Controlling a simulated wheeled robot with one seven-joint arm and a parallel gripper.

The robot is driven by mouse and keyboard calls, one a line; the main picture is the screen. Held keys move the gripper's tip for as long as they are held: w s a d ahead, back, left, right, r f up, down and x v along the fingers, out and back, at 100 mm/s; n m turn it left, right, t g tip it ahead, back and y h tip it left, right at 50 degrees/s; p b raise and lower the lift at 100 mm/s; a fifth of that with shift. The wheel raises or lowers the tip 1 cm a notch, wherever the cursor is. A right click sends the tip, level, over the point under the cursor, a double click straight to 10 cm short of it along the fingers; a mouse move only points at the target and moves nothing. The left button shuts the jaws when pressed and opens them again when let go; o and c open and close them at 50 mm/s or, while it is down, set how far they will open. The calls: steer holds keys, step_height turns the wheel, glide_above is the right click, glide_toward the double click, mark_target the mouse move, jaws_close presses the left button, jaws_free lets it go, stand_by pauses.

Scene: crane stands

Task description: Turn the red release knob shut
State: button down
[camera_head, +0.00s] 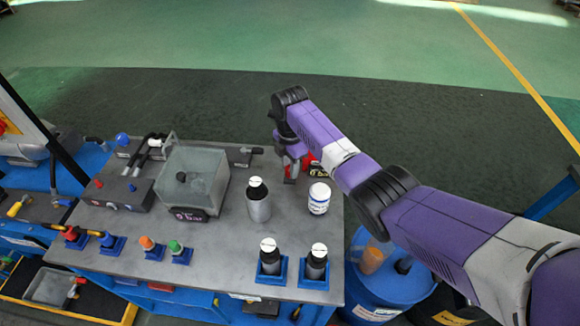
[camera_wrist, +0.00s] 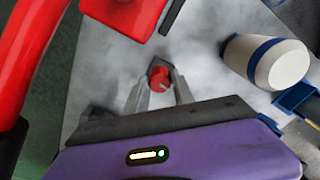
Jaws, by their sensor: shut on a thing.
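The red release knob (camera_wrist: 158,77) shows in the wrist view as a small round red cap over the grey bench top. The two grey fingers of my gripper (camera_wrist: 160,88) stand on either side of it and are shut on it. In the head view my gripper (camera_head: 291,172) points down at the back right of the bench, and the knob cannot be made out there. A red body (camera_wrist: 120,14) lies just beyond the knob in the wrist view, with a thick red curved part (camera_wrist: 32,45) at the left.
A white jar (camera_head: 319,199) stands close to my gripper, in front and right. A clear box (camera_head: 195,165) sits further left. Two bottles in blue holders (camera_head: 314,281) stand at the front edge. A blue drum (camera_head: 390,290) is at right.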

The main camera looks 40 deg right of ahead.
steer(key=shift+n, duration=0.9)
steer(key=shift+w, duration=0.1)
steer(key=c, duration=1.1)
jaws_free()
steer(key=shift+o, duration=0.2)
steer(key=shift+r+b, duration=0.45)
steer(key=shift+r, duration=3.5)
